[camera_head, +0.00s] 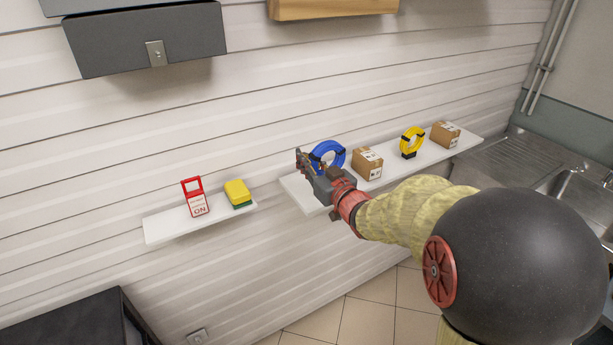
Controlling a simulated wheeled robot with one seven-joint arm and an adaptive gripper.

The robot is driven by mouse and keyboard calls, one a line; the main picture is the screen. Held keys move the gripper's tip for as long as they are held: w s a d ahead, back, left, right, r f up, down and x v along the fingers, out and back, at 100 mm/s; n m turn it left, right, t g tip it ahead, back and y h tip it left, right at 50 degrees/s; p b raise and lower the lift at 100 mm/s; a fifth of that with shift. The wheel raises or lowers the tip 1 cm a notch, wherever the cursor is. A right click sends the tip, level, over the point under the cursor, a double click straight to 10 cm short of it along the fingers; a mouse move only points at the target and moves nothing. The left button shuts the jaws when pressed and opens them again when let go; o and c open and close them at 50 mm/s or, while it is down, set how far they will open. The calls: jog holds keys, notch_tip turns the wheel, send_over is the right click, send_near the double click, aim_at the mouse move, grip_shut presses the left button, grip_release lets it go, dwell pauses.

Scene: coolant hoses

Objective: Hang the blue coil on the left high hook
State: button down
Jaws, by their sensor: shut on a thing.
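The blue coil (334,149) is a ring of blue hose with dark ties, above the left end of the right white shelf. My gripper (304,160) is at the coil's left side, shut on it. The gripper hides the coil's lower left part. I cannot tell whether the coil still touches the shelf. No hook can be made out in this view.
A grey cabinet (150,40) hangs upper left; a sink (570,185) is right.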

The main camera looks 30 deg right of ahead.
jog(key=w+d+f+b, duration=0.1)
jog(key=w+f, duration=0.1)
jog(key=f, duration=0.1)
jog(key=w+d+f, duration=0.1)
jog(key=w+f, duration=0.2)
jog(key=w+d+f+b, duration=0.1)
jog(key=w+f, duration=0.1)
jog(key=f, duration=0.2)
jog(key=shift+w+d+b, duration=0.2)
jog(key=shift+w+b, duration=0.1)
jog(key=c, duration=1.8)
grip_release()
jog(key=shift+o, duration=0.2)
jog(key=shift+f, duration=0.1)
jog(key=s, duration=0.2)
jog(key=s+p, duration=0.1)
jog(key=s, duration=0.4)
jog(key=shift+s+f, duration=0.25)
jog(key=shift+s, duration=0.2)
jog(key=shift+f, duration=0.1)
